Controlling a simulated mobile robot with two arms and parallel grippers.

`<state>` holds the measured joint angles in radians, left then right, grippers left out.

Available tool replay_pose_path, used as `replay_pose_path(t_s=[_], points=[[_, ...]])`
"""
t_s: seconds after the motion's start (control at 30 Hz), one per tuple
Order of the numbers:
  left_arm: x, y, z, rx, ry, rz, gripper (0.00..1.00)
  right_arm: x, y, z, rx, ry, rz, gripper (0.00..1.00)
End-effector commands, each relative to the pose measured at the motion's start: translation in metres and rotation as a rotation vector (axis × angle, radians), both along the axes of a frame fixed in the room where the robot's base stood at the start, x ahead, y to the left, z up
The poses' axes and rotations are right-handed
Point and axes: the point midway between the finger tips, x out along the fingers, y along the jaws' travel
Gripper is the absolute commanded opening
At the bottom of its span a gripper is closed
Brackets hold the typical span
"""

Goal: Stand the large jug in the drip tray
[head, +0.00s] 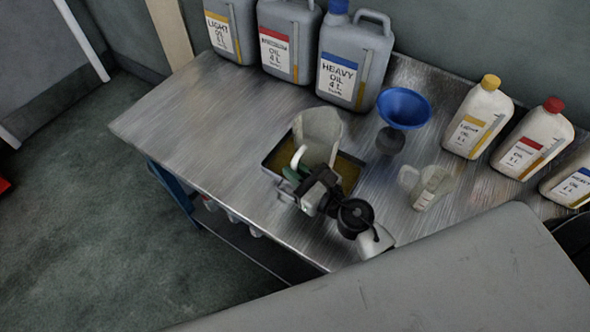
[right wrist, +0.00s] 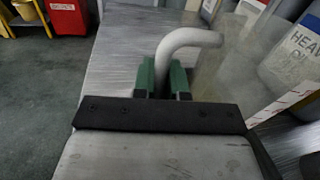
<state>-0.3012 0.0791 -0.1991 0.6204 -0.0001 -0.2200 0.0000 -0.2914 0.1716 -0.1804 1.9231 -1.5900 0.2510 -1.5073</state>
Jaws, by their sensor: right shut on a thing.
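The large jug (head: 318,134) is translucent, with a pale handle, and stands upright over the dark drip tray (head: 350,172) in the head view. I cannot tell whether its base touches the tray floor. Yellowish oil shows in the tray around it. My right gripper (head: 293,172) is shut on the jug's handle; in the right wrist view its green fingers (right wrist: 162,78) close around the white handle (right wrist: 186,38). The jug's clear wall (right wrist: 232,62) fills the right of that view. My left gripper is not in view.
A small jug (head: 427,186) and a blue funnel (head: 404,107) stand right of the tray. Several grey cans, including the heavy oil can (head: 355,62), line the back. White bottles, one yellow-capped (head: 478,118), stand at right. The table's left part (head: 190,115) is clear.

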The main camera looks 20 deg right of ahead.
Motion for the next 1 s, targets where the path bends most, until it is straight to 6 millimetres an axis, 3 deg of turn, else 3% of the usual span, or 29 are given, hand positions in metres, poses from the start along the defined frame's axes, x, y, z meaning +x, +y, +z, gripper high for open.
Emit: replay_pose_path(t_s=[0.03,0.17,0.53,1.0], points=[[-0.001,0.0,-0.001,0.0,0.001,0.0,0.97,0.0,0.0,-0.001,0.0,0.0,0.0,0.17],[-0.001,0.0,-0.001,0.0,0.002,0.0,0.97,0.0,0.0,0.0,0.0,0.0,0.0,0.37],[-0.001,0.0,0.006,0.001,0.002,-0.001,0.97,0.0,0.0,0.006,0.0,0.0,0.0,0.38],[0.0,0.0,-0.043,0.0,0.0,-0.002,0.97,-0.083,-0.042,-0.003,-0.002,0.002,0.002,0.38]])
